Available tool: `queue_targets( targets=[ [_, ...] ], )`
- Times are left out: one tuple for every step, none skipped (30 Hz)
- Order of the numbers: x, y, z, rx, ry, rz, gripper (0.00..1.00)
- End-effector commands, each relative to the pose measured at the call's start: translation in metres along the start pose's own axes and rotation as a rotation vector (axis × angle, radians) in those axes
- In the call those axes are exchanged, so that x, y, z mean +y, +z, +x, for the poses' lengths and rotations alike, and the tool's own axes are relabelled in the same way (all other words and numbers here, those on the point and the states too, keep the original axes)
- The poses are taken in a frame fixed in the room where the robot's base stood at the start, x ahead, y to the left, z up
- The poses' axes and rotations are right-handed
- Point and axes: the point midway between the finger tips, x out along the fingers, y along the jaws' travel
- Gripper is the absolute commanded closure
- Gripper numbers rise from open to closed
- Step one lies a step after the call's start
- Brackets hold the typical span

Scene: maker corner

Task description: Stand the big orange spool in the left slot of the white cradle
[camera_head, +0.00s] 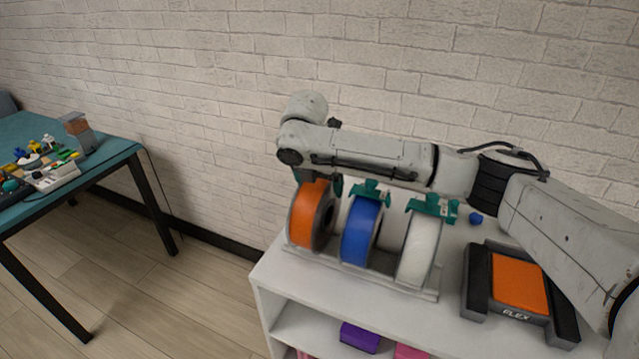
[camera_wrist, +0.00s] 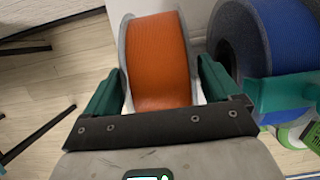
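The big orange spool (camera_head: 303,222) stands upright at the left end of the white cradle (camera_head: 385,280), in the left slot as far as the head view shows. Its foot is partly hidden by the cradle's front. My gripper (camera_head: 322,184) is over the top of this spool, pointing down. In the wrist view the two green fingers of my gripper (camera_wrist: 160,85) are spread on either side of the orange spool (camera_wrist: 160,60), close to its rims, with thin light gaps near the finger roots. Contact at the fingertips is not clear.
A blue spool (camera_head: 359,232) and a white spool (camera_head: 418,250) stand to the right in the cradle, with green clips (camera_head: 433,207) above them. A black FLEX holder with an orange block (camera_head: 519,284) and a small blue ball (camera_head: 476,218) share the shelf top. A teal table (camera_head: 110,158) stands left.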

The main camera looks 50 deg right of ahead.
Motion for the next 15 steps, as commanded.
queue_targets(
  targets=[
    [0.000,-0.001,0.001,0.001,-0.001,0.000,0.05],
    [0.000,-0.001,0.001,0.001,-0.001,0.000,0.02],
    [0.000,-0.001,0.001,0.001,-0.001,0.000,0.00],
    [0.000,-0.001,0.001,0.002,-0.001,-0.001,0.00],
    [0.000,-0.001,0.001,0.002,-0.001,-0.001,0.00],
    [0.000,-0.001,0.001,0.002,-0.002,-0.001,0.00],
    [0.000,-0.001,0.001,0.002,-0.002,-0.001,0.00],
    [-0.001,-0.003,0.004,0.006,-0.005,-0.002,0.00],
    [-0.001,-0.003,0.003,0.006,-0.005,-0.002,0.00],
    [-0.001,-0.003,0.003,0.006,-0.005,-0.002,0.00],
    [-0.001,-0.003,0.001,0.005,-0.004,-0.002,0.00],
    [-0.001,-0.002,-0.001,0.005,-0.003,-0.002,0.00],
    [0.000,-0.002,-0.004,0.005,-0.003,-0.002,0.00],
    [0.000,-0.002,-0.008,0.004,-0.001,-0.002,0.00],
    [0.000,-0.002,-0.013,0.004,-0.001,-0.003,0.00]
  ],
)
